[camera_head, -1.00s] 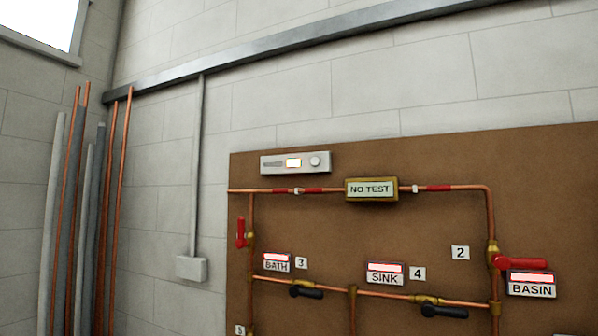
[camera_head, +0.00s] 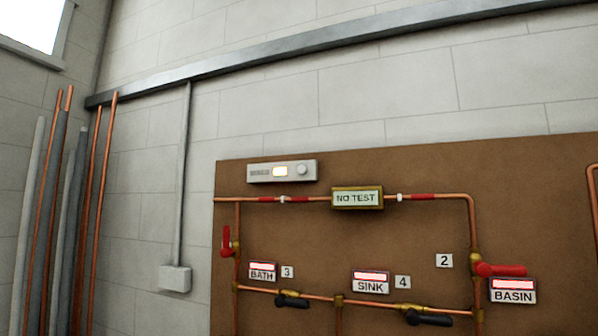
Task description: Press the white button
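A small pale control box (camera_head: 282,171) is fixed near the top left of the brown board. Neither of my grippers shows in the head view.
Loose pipes (camera_head: 62,210) lean in the left corner. A grey wall box (camera_head: 174,278) hangs left of the board.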

